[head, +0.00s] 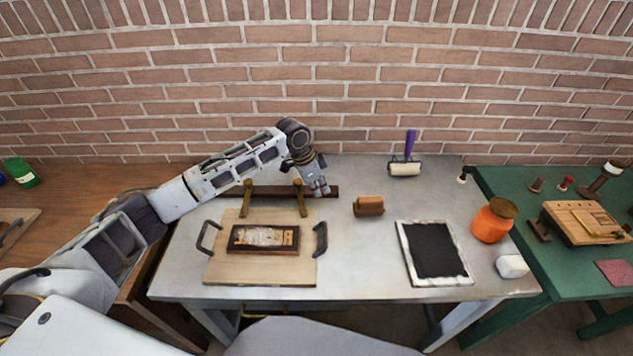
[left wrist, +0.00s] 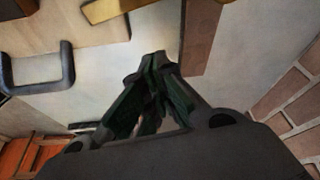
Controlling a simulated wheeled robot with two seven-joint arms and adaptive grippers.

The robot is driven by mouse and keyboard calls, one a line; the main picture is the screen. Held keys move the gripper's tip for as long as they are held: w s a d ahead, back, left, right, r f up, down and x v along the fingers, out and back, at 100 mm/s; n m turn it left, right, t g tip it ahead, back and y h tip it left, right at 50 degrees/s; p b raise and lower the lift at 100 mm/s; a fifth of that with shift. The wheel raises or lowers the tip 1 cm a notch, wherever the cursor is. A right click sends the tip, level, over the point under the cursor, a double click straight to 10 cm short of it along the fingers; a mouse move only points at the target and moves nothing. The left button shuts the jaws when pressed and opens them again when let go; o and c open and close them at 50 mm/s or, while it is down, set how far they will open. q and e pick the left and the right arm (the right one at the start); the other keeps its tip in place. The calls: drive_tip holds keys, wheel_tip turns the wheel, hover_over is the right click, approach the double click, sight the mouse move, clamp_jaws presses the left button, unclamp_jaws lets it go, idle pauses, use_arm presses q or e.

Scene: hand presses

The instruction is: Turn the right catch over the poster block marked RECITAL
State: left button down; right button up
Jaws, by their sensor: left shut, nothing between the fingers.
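The poster block (head: 263,238), dark-framed with a pale face, lies on a light wooden board (head: 225,269); its lettering is too small to read. The brass right catch (head: 300,198) is at the board's back right, behind the block and clear of its face; it also shows in the left wrist view (left wrist: 112,9). The left catch (head: 248,198) is at the back left, also off the block. My left gripper (head: 320,190) is shut and empty, just right of the right catch and apart from it. In the left wrist view its fingertips (left wrist: 158,62) are together.
Black handles (head: 207,238) (head: 321,240) stand at the board's sides. A dark wooden bar (head: 328,191) runs behind it. Right are a brown block (head: 368,206), an ink slab (head: 435,252), a roller (head: 404,168) and an orange jar (head: 493,220). A brick wall closes the back.

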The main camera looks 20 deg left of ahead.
sight(301, 197)
use_arm(q)
drive_tip(key=x, duration=0.3)
drive_tip(key=shift+d+f, duration=0.1)
drive_tip(key=shift+f, duration=0.3)
drive_tip(key=shift+s+a+p, duration=0.15)
drive_tip(key=shift+s+a, duration=0.1)
drive_tip(key=shift+a, duration=0.3)
drive_tip(key=shift+s+a+p, duration=0.15)
drive_tip(key=shift+s+a, duration=0.1)
drive_tip(key=shift+a, duration=0.3)
drive_tip(key=shift+s+a, duration=0.4)
drive_tip(key=shift+a, duration=0.2)
use_arm(e)
drive_tip(key=shift+s+a+r, duration=0.4)
drive_tip(key=shift+a+r, duration=0.05)
use_arm(q)
drive_tip(key=shift+a, duration=0.15)
use_arm(e)
drive_tip(key=shift+w, duration=0.25)
